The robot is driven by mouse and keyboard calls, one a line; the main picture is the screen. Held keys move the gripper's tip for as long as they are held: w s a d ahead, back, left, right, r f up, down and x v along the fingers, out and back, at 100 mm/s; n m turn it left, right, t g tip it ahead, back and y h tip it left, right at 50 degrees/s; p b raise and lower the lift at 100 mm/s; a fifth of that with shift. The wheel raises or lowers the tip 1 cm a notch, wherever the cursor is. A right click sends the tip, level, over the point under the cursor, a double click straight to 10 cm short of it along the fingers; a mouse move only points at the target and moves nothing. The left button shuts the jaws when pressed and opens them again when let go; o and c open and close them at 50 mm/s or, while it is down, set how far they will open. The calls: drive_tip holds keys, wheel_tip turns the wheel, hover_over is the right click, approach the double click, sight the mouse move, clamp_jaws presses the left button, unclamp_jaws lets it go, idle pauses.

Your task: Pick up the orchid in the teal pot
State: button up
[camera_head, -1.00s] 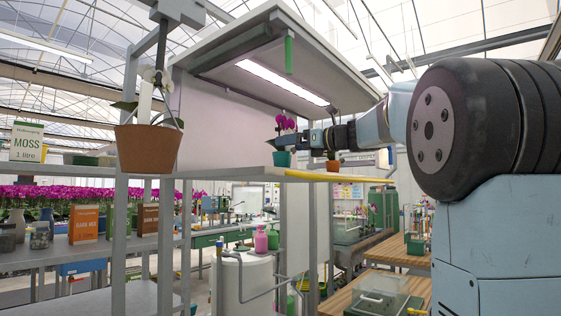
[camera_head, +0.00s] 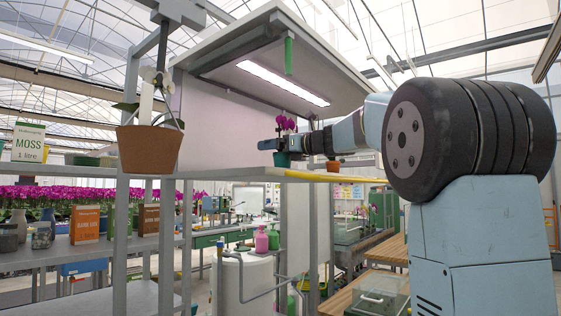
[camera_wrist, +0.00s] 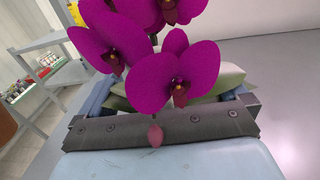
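The orchid with magenta blooms (camera_head: 286,123) stands in a small teal pot (camera_head: 281,159) on the shelf under the lit hood. My gripper (camera_head: 282,145) is at the plant, level with the pot's upper part and the leaves. In the wrist view, large magenta blooms (camera_wrist: 175,80) fill the upper middle, with green leaves behind them. The fingers of my gripper (camera_wrist: 175,98) are spread wide, one on each side of the leaves. The teal pot is hidden in the wrist view, so contact cannot be told.
A small terracotta pot (camera_head: 333,165) stands right of the teal pot, below my arm. A large terracotta pot (camera_head: 148,149) with a white orchid is at the left. The shelf's yellow front edge (camera_head: 310,176) runs below my gripper. A pale back panel (camera_head: 215,130) stands behind.

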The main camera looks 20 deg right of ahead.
drive_tip(key=c, duration=0.9)
drive_tip(key=shift+r, duration=0.1)
